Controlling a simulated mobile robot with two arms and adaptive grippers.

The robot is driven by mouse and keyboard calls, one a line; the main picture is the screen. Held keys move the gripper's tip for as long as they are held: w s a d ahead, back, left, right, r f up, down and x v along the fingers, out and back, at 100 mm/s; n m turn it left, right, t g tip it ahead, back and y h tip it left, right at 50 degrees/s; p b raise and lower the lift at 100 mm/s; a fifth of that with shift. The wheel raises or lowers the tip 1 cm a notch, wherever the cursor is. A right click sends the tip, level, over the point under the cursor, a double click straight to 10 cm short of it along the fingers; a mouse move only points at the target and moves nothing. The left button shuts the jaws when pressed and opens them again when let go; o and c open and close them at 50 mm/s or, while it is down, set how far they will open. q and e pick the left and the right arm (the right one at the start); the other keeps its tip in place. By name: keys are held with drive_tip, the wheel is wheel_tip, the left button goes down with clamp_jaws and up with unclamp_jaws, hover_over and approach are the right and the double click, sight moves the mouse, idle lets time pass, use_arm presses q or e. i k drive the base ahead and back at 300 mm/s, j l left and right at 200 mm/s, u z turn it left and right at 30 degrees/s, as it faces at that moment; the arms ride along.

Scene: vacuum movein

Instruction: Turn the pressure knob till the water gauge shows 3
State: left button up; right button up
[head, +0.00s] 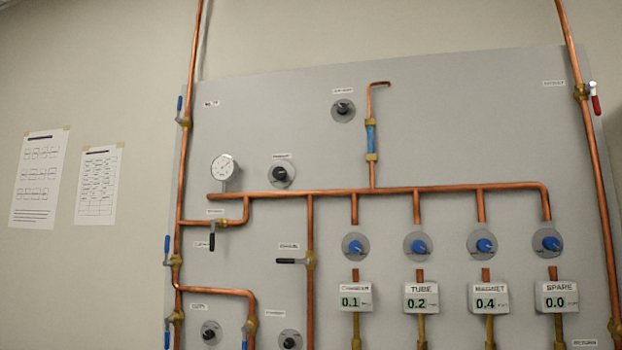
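A round white dial gauge (225,167) stands on the copper manifold at the upper left of the grey panel. Its numbers and needle are too small to read. A black knob (280,174) on a grey round plate sits just right of the gauge, under a small label that looks like "PRESSURE" but is blurred. Another black knob (343,109) sits higher on the panel, its label unreadable. Neither of my grippers shows in the head view, and nothing touches the knobs.
Copper pipes cross the grey panel (270,110). Several blue knobs (355,246) sit above digital displays (357,298) reading 0.1, 0.2, 0.4 and 0.0. Black-handled valves (292,261) and blue levers (180,108) stick out nearby. Two paper sheets (39,178) hang on the left wall.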

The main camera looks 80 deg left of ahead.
sight(279, 173)
drive_tip(key=u, duration=2.9)
